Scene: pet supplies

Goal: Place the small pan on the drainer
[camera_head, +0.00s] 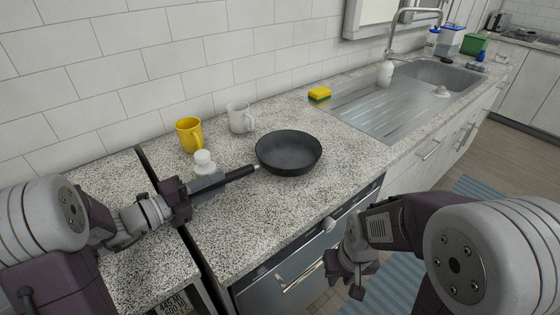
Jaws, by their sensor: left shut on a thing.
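The small pan (289,151) is black and round, and it is level on or just above the speckled countertop in the middle of the view. Its black handle (238,174) points left and toward me. My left gripper (208,184) is shut on the handle, away from the pan's bowl. The drainer (372,106) is the ridged metal surface beside the sink, right of and beyond the pan; its visible surface is bare. My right gripper (350,277) hangs in front of the counter, away from the pan, and its jaw opening is unclear.
A yellow mug (189,135), a white mug (239,117) and a small white-capped bottle (204,158) stand near the pan and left gripper. A yellow-green sponge (320,94) lies by the drainer's left edge. A white bottle (385,74) and faucet (390,38) stand behind it.

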